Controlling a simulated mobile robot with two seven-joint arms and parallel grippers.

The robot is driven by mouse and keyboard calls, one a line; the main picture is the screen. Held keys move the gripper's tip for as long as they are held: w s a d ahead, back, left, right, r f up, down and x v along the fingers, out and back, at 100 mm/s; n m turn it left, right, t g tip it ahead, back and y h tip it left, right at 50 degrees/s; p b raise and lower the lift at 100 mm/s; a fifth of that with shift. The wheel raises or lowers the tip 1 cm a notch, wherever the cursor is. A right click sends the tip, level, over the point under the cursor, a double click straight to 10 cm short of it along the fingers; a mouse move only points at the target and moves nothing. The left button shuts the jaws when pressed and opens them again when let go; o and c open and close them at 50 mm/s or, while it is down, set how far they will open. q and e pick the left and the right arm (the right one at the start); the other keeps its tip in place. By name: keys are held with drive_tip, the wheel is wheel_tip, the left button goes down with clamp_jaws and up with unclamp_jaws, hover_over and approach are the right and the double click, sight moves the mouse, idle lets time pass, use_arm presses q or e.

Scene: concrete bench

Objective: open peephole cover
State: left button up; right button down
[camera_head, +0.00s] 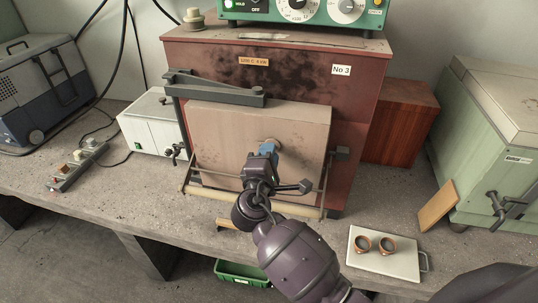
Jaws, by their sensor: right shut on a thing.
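The kiln (344,105) is a red-brown, soot-stained box labelled "No 3" in the middle of the bench. Its front door (225,130) is a pale brown slab that looks closed. The peephole cover (271,141) is a small round greyish piece near the middle of the door, mostly hidden behind my right gripper. My right gripper (266,151), with blue at its tip, comes up from below and is shut on the cover. Whether the hole behind the cover is exposed is hidden. My left gripper is not in view.
A dark hinged arm (215,88) crosses the door's top, and a horizontal bar (200,192) runs below it. A white tray (362,261) with two copper-coloured rings lies at the front right. A green cabinet (478,120) stands right, a white box (150,125) left.

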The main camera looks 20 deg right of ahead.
idle(0.3)
drive_tip(key=c, duration=1)
unclamp_jaws()
drive_tip(key=b+v, duration=0.2)
drive_tip(key=v, duration=0.9)
